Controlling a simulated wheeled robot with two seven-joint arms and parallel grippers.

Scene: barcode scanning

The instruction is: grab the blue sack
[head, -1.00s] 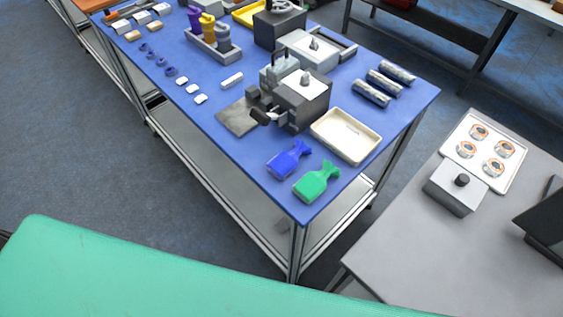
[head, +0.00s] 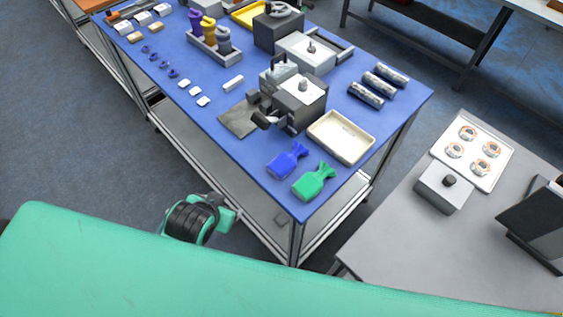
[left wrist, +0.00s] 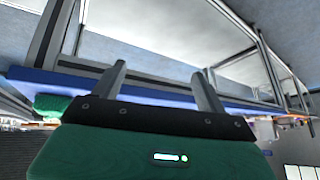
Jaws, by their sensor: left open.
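The blue sack (head: 287,160) lies on the blue table top (head: 232,155) near its front corner, close beside a green sack (head: 313,181). My left arm shows at the lower left of the head view, below the table's edge, and its fingers are not visible there. In the left wrist view my left gripper (left wrist: 160,83) is open and empty, its two fingers well apart in front of the table's edge and metal frame. A green patch shows at the left of that view. My right gripper is not in view.
A cream tray (head: 341,137) and a grey machine (head: 298,101) stand behind the sacks. Several dark cylinders (head: 366,94) lie farther right. A grey table (head: 400,235) stands to the right, across a gap of floor.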

